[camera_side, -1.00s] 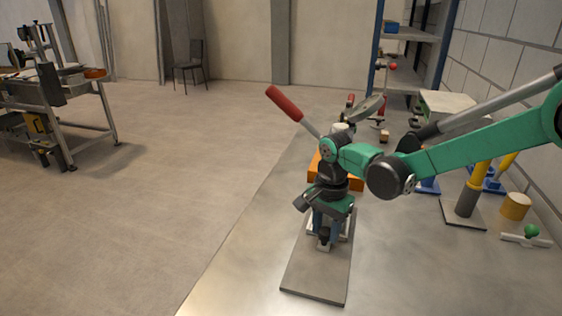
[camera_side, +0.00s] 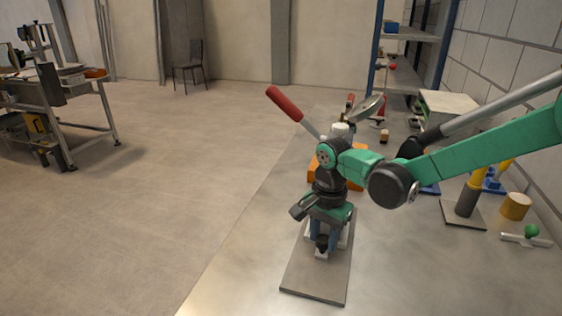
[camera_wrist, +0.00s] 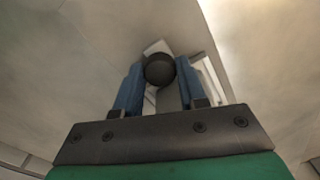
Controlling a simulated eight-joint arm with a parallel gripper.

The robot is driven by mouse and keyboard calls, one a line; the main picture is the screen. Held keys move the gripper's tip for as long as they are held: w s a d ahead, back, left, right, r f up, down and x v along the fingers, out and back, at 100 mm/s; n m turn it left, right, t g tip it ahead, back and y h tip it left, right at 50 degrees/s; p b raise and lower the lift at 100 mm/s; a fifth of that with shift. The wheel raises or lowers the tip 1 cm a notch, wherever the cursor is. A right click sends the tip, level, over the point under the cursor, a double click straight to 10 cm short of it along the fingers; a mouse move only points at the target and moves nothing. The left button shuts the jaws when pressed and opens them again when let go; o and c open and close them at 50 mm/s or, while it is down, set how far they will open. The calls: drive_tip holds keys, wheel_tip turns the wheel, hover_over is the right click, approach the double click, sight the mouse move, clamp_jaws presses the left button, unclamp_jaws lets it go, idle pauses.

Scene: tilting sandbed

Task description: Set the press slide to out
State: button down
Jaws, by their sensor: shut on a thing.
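The press slide's dark round knob (camera_side: 322,243) stands over a long grey base plate (camera_side: 313,281) at the near end of the bench. In the wrist view the knob (camera_wrist: 159,69) sits between my two blue fingers. My gripper (camera_side: 326,236) points down over the plate and is shut on the knob; it also shows in the wrist view (camera_wrist: 160,82). Pale slide parts show beside and below the fingers. My gripper and wrist hide much of the slide, so its exact position along the plate is hard to tell.
A red-handled lever (camera_side: 284,103) rises behind my wrist, near an orange block (camera_side: 352,183). To the right stand a yellow-and-grey post (camera_side: 466,197), a yellow cylinder (camera_side: 515,206) and a green knob (camera_side: 531,231). The bench left and right of the plate is clear.

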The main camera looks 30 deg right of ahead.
drive_tip(key=s+a, duration=0.6)
drive_tip(key=shift+s+a, duration=0.4)
drive_tip(key=shift+c, duration=2.4)
unclamp_jaws()
drive_tip(key=shift+w+d, duration=0.1)
wheel_tip(320, 180, up, 6)
drive_tip(key=shift+f, duration=0.2)
drive_tip(key=s+d+r+n+t, duration=0.1)
drive_tip(key=d+r+n+t, duration=0.1)
drive_tip(key=d+n, duration=0.4)
drive_tip(key=s+d+r+n+t, duration=0.1)
drive_tip(key=d+r+n+t, duration=0.1)
drive_tip(key=d+n+t, duration=0.3)
drive_tip(key=d+n, duration=0.2)
drive_tip(key=d, duration=0.1)
drive_tip(key=shift+s+r+n, duration=0.25)
drive_tip(key=shift+s+n, duration=0.05)
drive_tip(key=shift+s, duration=0.05)
